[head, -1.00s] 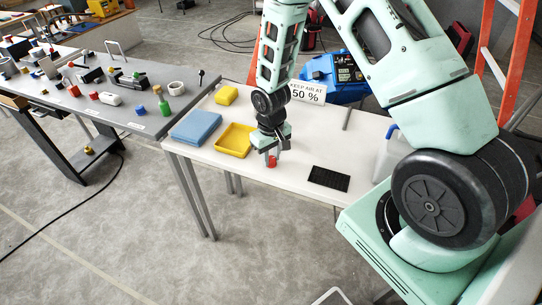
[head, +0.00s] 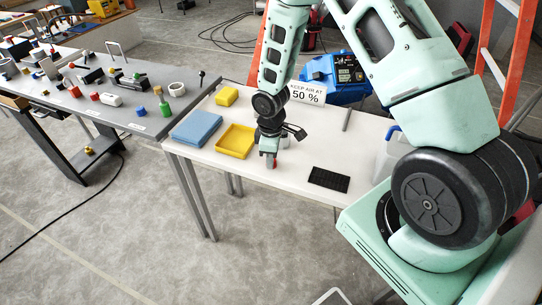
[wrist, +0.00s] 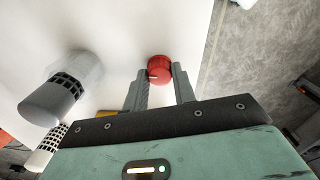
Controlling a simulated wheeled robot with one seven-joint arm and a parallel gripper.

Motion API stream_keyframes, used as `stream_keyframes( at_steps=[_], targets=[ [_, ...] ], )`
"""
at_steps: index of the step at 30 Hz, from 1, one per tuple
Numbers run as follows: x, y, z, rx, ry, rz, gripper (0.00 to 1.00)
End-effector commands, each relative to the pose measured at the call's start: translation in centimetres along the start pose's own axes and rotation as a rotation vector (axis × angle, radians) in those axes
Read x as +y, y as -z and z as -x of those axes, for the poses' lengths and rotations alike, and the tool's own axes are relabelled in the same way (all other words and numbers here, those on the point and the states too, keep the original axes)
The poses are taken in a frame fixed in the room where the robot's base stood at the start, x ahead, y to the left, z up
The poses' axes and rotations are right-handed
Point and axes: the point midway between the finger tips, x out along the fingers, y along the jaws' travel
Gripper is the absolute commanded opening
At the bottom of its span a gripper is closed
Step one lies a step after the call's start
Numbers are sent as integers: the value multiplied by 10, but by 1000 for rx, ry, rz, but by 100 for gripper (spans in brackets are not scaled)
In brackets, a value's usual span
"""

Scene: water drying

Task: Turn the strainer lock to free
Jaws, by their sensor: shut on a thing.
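The red round knob (wrist: 159,67), which I take as the strainer lock, stands at the white table's near edge. In the wrist view a small pale mark shows on its face, toward the left. My gripper (wrist: 160,78) is shut on the knob, with one finger on each side. In the head view my gripper (head: 269,160) points down at the table edge and hides most of the knob (head: 274,163). A grey cylinder with a slotted dark band (wrist: 62,92) stands left of the knob in the wrist view; I cannot tell whether it is the strainer.
A yellow tray (head: 235,153), blue cloths (head: 196,129) and a yellow sponge (head: 227,96) lie left of my gripper. A black grid mat (head: 329,179) lies to the right. A cluttered grey bench (head: 140,122) stands at left.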

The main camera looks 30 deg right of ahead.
Motion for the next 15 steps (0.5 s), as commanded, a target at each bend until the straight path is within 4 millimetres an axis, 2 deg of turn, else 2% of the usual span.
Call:
stream_keyframes(
  at_steps=[15],
  targets=[
    [0,0,1,1,-1,49,4]
  ],
)
